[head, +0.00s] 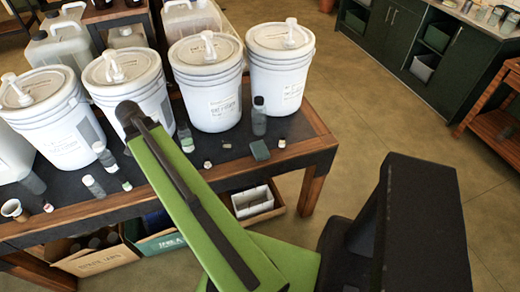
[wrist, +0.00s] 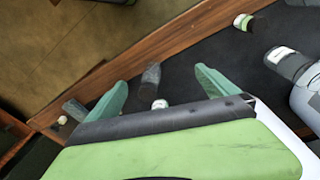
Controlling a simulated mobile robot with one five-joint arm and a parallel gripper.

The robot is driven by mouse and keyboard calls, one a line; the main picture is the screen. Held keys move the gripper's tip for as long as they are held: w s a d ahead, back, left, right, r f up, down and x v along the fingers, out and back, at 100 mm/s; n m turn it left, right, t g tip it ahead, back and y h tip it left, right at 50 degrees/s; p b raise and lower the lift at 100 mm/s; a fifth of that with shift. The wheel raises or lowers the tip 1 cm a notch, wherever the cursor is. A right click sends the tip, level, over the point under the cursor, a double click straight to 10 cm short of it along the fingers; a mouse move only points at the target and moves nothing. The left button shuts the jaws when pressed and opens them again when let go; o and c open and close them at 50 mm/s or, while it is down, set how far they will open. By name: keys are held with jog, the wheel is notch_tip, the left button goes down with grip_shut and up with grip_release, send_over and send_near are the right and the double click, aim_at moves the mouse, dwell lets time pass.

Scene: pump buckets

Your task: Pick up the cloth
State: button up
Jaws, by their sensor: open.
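In the head view a small dark green folded piece (head: 260,150), which looks like the cloth, lies flat on the dark bench top near its right front corner. Beside it stands a grey bottle (head: 259,115). In the wrist view my gripper (wrist: 160,88) is open, its two green fingers apart with nothing held. A greyish item (wrist: 151,75) and a small white cap (wrist: 160,104) show between the fingers, beyond them. A dark item (wrist: 73,109) lies left of the left finger. I cannot tell which of these is the cloth. My arm hides the fingers in the head view.
Several white pump buckets (head: 206,85) stand along the bench. Small bottles (head: 108,157) and caps are scattered in front of them. The wooden bench edge (wrist: 165,42) runs diagonally in the wrist view, with floor beyond. Boxes sit on the shelf below.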

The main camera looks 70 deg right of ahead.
jog(key=s+d+r+m+p, duration=0.1)
jog(key=s+d+r+m, duration=0.2)
jog(key=s+d+m, duration=0.8)
jog(key=m+g+p, duration=0.1)
jog(key=m+g, duration=0.1)
jog(key=m, duration=0.2)
send_near(260, 149)
jog(key=f+b, duration=0.1)
jog(key=b, duration=0.4)
jog(key=f+b, duration=0.2)
jog(key=b, duration=0.4)
jog(key=shift+s+n, duration=0.3)
jog(key=shift+s, duration=0.05)
jog(key=shift+s+d+f+b, duration=0.1)
jog(key=shift+s+f+b, duration=0.05)
jog(key=shift+f+b, duration=0.15)
jog(key=b+x, duration=0.5)
jog(key=shift+d+f, duration=0.15)
jog(key=c, duration=1.2)
jog(key=shift+r, duration=0.3)
